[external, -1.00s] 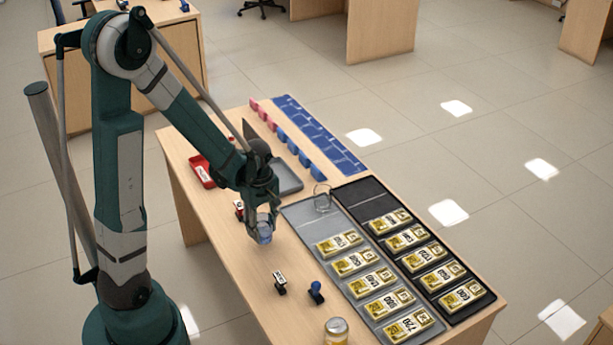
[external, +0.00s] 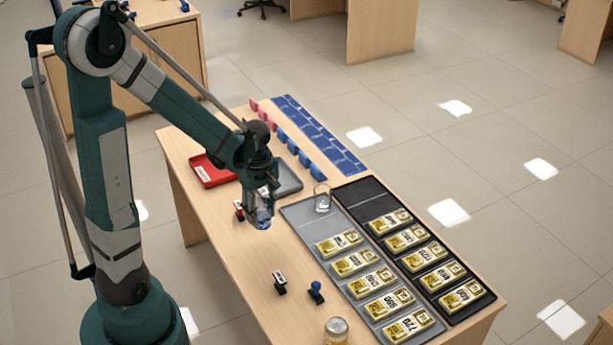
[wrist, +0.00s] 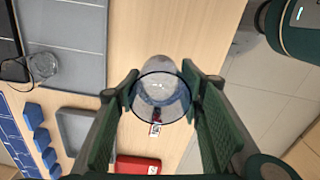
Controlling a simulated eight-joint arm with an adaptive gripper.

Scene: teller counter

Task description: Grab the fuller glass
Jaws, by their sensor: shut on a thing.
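My gripper (wrist: 160,100) is shut on a clear glass (wrist: 160,84) with bluish liquid in it; the two green fingers press on its sides. In the external view the glass (external: 264,215) hangs between the fingers of my gripper (external: 262,212), seemingly a little above the counter. A second clear glass (external: 322,203) stands at the upper end of the grey tray (external: 299,214). This glass also shows in the wrist view (wrist: 43,66); its liquid level is hard to tell.
Gold bundles with number labels lie on the grey tray and the black tray (external: 362,205). Two stamps (external: 316,291) and a jar (external: 336,331) stand nearer the front. A red tray (external: 211,171) and blue blocks are at the back.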

